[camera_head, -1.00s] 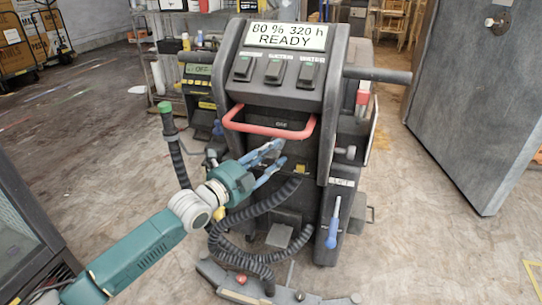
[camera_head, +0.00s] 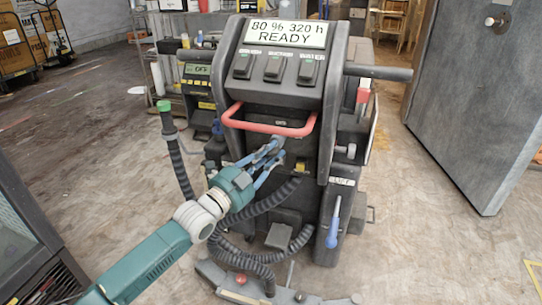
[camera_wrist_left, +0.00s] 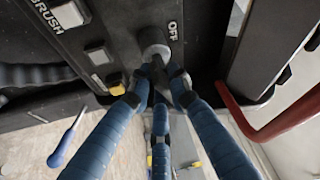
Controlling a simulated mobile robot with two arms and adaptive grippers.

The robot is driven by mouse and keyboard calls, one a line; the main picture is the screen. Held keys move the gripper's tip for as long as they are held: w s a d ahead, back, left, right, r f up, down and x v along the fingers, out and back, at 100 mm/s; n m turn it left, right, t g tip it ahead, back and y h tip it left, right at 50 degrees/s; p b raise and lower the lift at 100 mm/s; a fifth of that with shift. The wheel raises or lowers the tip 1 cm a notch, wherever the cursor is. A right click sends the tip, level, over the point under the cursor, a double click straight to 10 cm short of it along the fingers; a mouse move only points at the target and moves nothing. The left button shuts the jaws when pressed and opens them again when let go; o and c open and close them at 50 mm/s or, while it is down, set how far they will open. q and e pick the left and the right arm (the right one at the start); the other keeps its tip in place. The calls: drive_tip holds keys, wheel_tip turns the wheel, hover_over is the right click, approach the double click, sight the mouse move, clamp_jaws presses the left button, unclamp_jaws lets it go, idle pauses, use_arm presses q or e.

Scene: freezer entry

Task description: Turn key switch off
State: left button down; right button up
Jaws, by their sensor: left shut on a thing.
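The key switch (camera_wrist_left: 152,42) is a round grey knob on the dark panel in the left wrist view, next to a white OFF label (camera_wrist_left: 173,30). My left gripper (camera_wrist_left: 160,82) has its blue fingers closed around the key part below the knob. The key itself is mostly hidden between the fingertips. In the head view my left gripper (camera_head: 274,150) reaches the front of the black cleaning machine (camera_head: 262,100), just under its red handle (camera_head: 268,128). The machine's display (camera_head: 286,34) reads "80 % 320 h READY". My right gripper is not in view.
A black hose (camera_head: 178,165) loops beside and below my left arm. A blue-handled lever (camera_head: 333,228) is low on the machine's right side. A grey door (camera_head: 470,100) stands at right. In the wrist view, a red bar (camera_wrist_left: 255,120) is close on the right.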

use_arm(q)
drive_tip(key=n+t, duration=0.1)
drive_tip(key=n, duration=0.2)
drive_tip(key=shift+d, duration=0.15)
drive_tip(key=n+t+y, duration=0.1)
drive_tip(key=n+t, duration=0.1)
drive_tip(key=n, duration=0.2)
drive_tip(key=shift+r+n, duration=0.15)
drive_tip(key=shift+n, duration=0.25)
drive_tip(key=n+t, duration=0.1)
drive_tip(key=n, duration=0.1)
drive_tip(key=n+y+p, duration=0.1)
drive_tip(key=n, duration=0.2)
drive_tip(key=shift+t+y, duration=0.3)
drive_tip(key=shift+t, duration=0.1)
drive_tip(key=n+t+y, duration=0.1)
drive_tip(key=n+y, duration=0.1)
drive_tip(key=n, duration=0.2)
drive_tip(key=shift+r+n+p, duration=0.15)
drive_tip(key=shift+n+p, duration=0.15)
drive_tip(key=shift+p, duration=0.1)
drive_tip(key=shift+y, duration=0.3)
drive_tip(key=shift+n, duration=0.6)
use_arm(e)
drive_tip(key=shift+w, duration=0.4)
